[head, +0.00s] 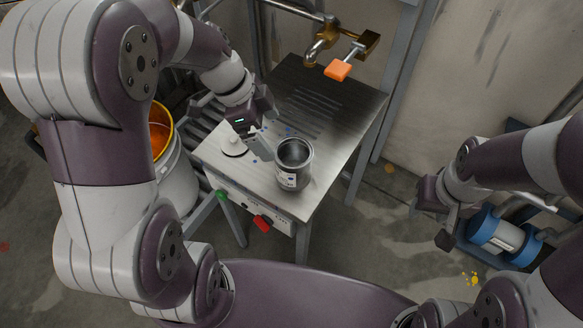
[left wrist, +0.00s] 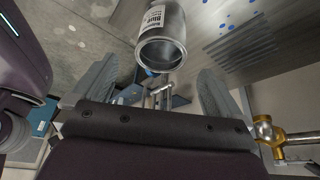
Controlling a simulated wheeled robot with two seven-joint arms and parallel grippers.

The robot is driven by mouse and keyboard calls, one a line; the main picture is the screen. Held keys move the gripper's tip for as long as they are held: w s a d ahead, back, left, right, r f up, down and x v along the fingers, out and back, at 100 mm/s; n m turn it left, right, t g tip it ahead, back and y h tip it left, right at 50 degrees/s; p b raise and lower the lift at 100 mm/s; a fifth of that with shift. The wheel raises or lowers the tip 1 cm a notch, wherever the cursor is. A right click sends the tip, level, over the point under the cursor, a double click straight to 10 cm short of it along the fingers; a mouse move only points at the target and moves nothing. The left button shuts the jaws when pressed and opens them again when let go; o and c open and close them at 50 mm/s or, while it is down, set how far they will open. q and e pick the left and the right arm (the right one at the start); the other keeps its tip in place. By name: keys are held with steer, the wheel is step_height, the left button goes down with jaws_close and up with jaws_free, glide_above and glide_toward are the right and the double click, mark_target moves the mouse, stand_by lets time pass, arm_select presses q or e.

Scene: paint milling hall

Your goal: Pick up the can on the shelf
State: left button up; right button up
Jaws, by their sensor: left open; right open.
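An open grey metal can (head: 293,165) with a white label stands upright on the metal shelf (head: 345,118), near its front right part. My left gripper (head: 254,146) is open, just left of the can and low over the shelf. In the left wrist view the can (left wrist: 162,45) appears beyond the space between the two open fingers (left wrist: 155,92), its label partly readable as "Blue". The can looks apart from the fingers. My right gripper (head: 436,218) is open and empty, off to the right of the shelf and away from the can.
A brass tap (head: 323,38) with an orange handle (head: 338,70) is at the shelf's back. A bucket (head: 176,175) stands left. A red lever (head: 262,222) is on the front. The shelf's right part is clear.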

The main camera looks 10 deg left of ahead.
mark_target(285, 144)
arm_select(q)
steer(key=d+f, duration=0.1)
steer(key=w+d+f, duration=0.1)
steer(key=f, duration=0.1)
steer(key=d+f, duration=0.1)
steer(key=f, duration=0.1)
steer(key=shift+w+d+f, duration=0.1)
steer(key=shift+w+d, duration=0.15)
steer(key=shift+w, duration=0.05)
steer(key=shift+s+f, duration=0.1)
steer(key=shift+f, duration=0.2)
steer(key=x, duration=0.5)
steer(key=shift+d+f, duration=0.1)
steer(key=shift+d, duration=0.05)
steer(key=shift+s, duration=0.1)
steer(key=shift+c, duration=0.9)
steer(key=c, duration=0.6)
